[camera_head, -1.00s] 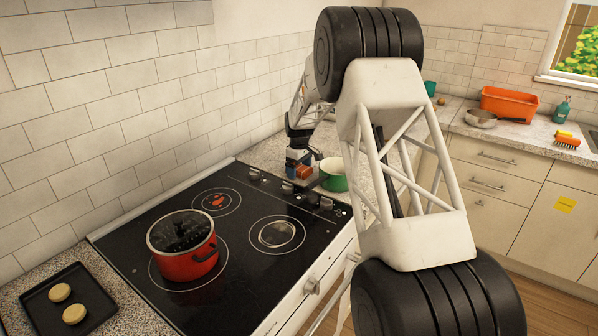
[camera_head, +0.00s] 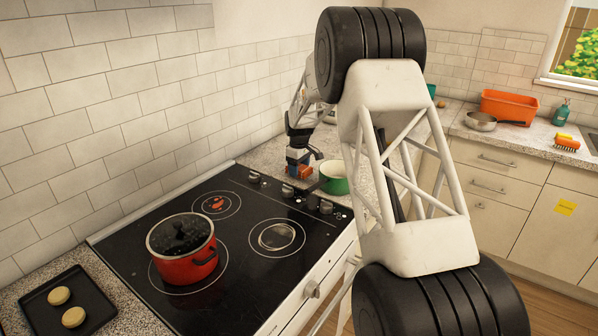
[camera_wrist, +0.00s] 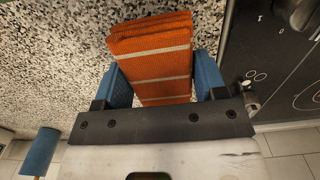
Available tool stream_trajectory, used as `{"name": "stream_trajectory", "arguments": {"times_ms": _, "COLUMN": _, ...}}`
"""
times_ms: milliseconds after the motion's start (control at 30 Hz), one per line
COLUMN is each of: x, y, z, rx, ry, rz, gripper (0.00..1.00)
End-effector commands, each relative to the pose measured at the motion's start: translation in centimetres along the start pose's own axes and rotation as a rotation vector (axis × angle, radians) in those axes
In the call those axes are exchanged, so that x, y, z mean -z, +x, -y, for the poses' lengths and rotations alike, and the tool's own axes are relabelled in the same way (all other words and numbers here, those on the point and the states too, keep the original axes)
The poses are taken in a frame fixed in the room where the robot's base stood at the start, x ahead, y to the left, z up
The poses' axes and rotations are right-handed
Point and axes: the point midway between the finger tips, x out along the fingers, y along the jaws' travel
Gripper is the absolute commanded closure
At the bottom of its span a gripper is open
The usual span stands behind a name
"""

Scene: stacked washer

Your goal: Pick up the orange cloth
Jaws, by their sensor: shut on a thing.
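The orange cloth (camera_wrist: 150,45) is a folded stack with pale stripes. In the wrist view it sits between the two blue fingers of my gripper (camera_wrist: 162,80), which are shut on it. Speckled counter shows behind it. I cannot tell whether the cloth touches the counter. My arm covers part of the scene.
A green pot (camera_head: 335,181) stands close to the right of my gripper. The black stovetop (camera_head: 235,265) holds a red lidded pot (camera_head: 183,255). A tray (camera_head: 85,315) with two round items is at lower left. The tiled wall (camera_head: 120,130) rises behind.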

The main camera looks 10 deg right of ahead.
Motion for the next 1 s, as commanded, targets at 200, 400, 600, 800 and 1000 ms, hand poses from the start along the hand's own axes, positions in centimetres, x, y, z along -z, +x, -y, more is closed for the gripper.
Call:
{"name": "stream_trajectory", "arguments": {"times_ms": 200, "x": 0.0, "y": -3.2, "z": 0.0, "rx": -0.002, "ry": 0.0, "rz": -0.002, "gripper": 0.61}}
{"name": "stream_trajectory", "arguments": {"times_ms": 400, "x": 0.0, "y": -6.1, "z": 0.0, "rx": -0.001, "ry": 0.0, "rz": -0.001, "gripper": 0.61}}
{"name": "stream_trajectory", "arguments": {"times_ms": 600, "x": 0.0, "y": -8.0, "z": 0.0, "rx": 0.0, "ry": 0.0, "rz": 0.0, "gripper": 0.61}}
{"name": "stream_trajectory", "arguments": {"times_ms": 800, "x": 0.0, "y": -8.5, "z": 0.0, "rx": 0.0, "ry": 0.0, "rz": 0.0, "gripper": 0.61}}
{"name": "stream_trajectory", "arguments": {"times_ms": 1000, "x": 0.0, "y": -8.5, "z": 0.0, "rx": 0.0, "ry": 0.0, "rz": 0.0, "gripper": 0.61}}
